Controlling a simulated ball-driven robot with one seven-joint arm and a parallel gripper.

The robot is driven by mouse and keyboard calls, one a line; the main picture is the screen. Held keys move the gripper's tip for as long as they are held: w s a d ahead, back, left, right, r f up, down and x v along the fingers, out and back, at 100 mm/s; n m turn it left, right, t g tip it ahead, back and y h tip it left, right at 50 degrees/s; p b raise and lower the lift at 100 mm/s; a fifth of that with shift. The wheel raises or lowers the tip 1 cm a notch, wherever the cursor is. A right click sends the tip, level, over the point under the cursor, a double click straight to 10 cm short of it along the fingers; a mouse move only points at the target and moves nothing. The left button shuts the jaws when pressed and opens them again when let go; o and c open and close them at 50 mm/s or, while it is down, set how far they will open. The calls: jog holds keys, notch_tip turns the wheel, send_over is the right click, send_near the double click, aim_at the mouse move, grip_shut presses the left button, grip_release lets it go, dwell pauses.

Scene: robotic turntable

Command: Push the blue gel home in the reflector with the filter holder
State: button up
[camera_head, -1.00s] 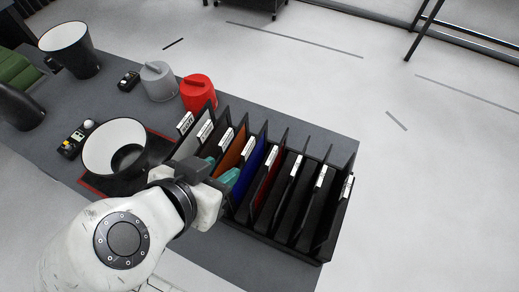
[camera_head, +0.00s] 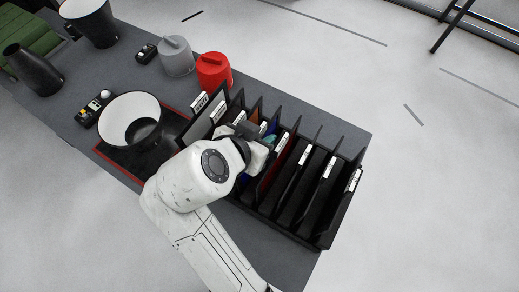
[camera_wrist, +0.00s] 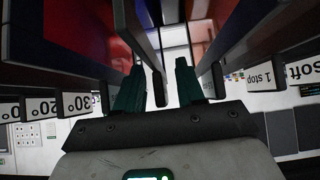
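The blue gel (camera_head: 272,128) stands in the black rack, mostly hidden behind my gripper in the head view. The reflector (camera_head: 128,97), white inside and dark outside, lies open side up on a red-edged black mat (camera_head: 106,151), left of the rack.
The rack (camera_head: 345,215) holds several upright labelled holders, close beside my fingers. A red pot-like object (camera_head: 214,70) and a grey one (camera_head: 177,58) stand behind it. A button box (camera_head: 93,108) is left of the reflector.

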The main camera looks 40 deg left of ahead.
jog(key=shift+w+f, duration=0.25)
jog(key=shift+f, duration=0.05)
grip_shut()
dwell(0.5)
